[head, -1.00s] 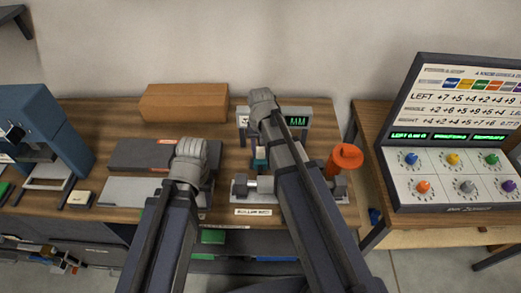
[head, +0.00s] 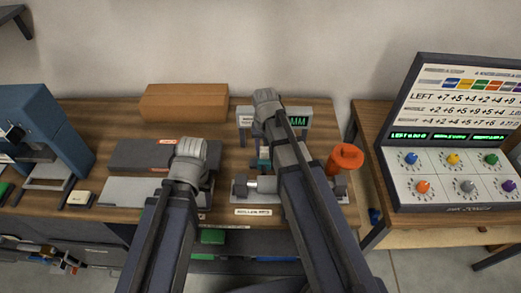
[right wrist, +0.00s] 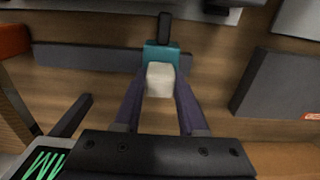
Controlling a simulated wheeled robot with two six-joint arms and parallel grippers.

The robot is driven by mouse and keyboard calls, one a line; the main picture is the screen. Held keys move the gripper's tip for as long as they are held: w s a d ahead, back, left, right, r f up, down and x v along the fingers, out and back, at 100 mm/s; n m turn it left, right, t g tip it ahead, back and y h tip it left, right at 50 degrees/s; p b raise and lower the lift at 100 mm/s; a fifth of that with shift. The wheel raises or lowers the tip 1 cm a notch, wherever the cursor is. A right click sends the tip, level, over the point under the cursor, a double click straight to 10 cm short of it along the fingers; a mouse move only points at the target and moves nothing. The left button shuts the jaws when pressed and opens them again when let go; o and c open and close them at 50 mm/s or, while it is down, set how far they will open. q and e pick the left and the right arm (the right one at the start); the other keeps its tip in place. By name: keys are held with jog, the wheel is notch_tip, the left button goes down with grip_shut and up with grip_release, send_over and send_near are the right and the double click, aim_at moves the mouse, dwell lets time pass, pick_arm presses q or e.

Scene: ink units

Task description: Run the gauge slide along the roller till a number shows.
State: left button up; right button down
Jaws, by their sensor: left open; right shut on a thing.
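The teal gauge slide (right wrist: 161,55) has a pale block (right wrist: 160,80) on it and a dark probe pointing away from the display. My right gripper (right wrist: 160,84) is shut on the pale block. A bit of the teal slide (head: 263,155) shows beside my right arm in the head view. The silver roller (head: 265,185) lies in its bed in front of the slide, its right part hidden by my arm. The display (head: 298,121) shows green "MM"; its left part is hidden, so no number is readable. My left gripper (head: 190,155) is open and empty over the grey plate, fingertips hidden.
An orange knob-like cylinder (head: 346,158) stands right of the roller bed. A dark box (head: 135,155) and a cardboard box (head: 185,102) are to the left. A blue machine (head: 40,130) is far left, a knob console (head: 455,150) far right.

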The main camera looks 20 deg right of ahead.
jog(key=s+d, duration=0.1)
jog(key=d, duration=0.5)
jog(key=s+d, duration=0.2)
jog(key=d, duration=0.4)
jog(key=s+d, duration=0.2)
jog(key=d, duration=0.4)
jog(key=shift+s, duration=0.1)
jog(key=shift+d, duration=0.1)
jog(key=c, duration=0.5)
grip_release()
jog(key=shift+d, duration=0.15)
